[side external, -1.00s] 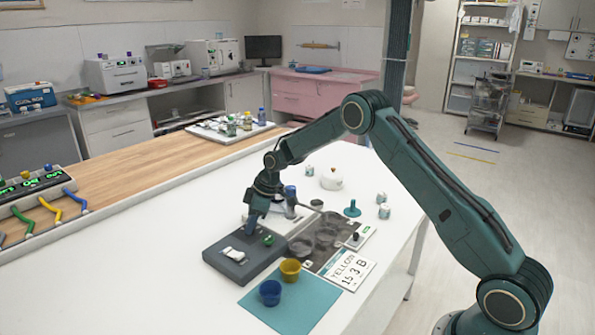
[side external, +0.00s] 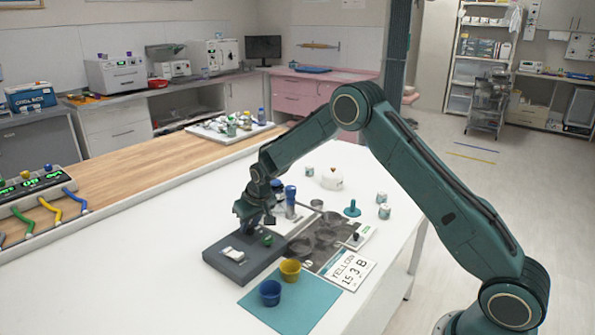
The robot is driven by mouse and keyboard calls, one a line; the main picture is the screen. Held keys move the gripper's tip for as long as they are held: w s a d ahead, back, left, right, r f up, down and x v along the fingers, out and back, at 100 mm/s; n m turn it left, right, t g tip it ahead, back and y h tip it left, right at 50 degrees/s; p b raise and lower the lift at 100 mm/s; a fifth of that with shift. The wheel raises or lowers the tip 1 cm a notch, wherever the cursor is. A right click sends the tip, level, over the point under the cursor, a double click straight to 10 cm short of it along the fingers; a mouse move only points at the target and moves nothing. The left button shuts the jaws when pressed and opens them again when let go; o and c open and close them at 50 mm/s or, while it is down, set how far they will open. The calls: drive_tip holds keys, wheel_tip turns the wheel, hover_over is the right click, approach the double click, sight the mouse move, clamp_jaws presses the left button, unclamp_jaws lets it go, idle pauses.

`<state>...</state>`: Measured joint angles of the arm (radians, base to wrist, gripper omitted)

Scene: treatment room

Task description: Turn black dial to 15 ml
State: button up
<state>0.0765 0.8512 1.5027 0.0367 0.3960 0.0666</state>
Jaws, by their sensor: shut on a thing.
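My gripper (side external: 256,221) points down over the back of a dark grey box (side external: 228,262). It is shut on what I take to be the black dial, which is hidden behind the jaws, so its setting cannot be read. A white part (side external: 233,254) and a green knob (side external: 267,240) are on the box, in front of the jaws. A card (side external: 350,271) at the right reads "YELLOW", "15", "3" and "B".
A blue-topped cylinder (side external: 290,194) stands just right of my gripper. A blue cup (side external: 270,293) and a yellow cup (side external: 290,271) stand on a teal mat (side external: 309,311). A small panel with a black knob (side external: 356,237) lies right. The white table is clear at left.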

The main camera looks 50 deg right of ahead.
drive_tip(key=m, duration=0.2)
drive_tip(key=m+h, duration=0.1)
drive_tip(key=shift+w+a+m+h, duration=0.1)
drive_tip(key=shift+a+m+h, duration=0.05)
drive_tip(key=shift+m+h, duration=0.2)
drive_tip(key=shift+m+g+h, duration=0.45)
drive_tip(key=shift+m+g, duration=0.05)
drive_tip(key=shift+m, duration=1.15)
drive_tip(key=o, duration=1)
drive_tip(key=shift+c, duration=0.2)
drive_tip(key=shift+r, duration=0.15)
drive_tip(key=v, duration=1.3)
drive_tip(key=shift+r, duration=0.35)
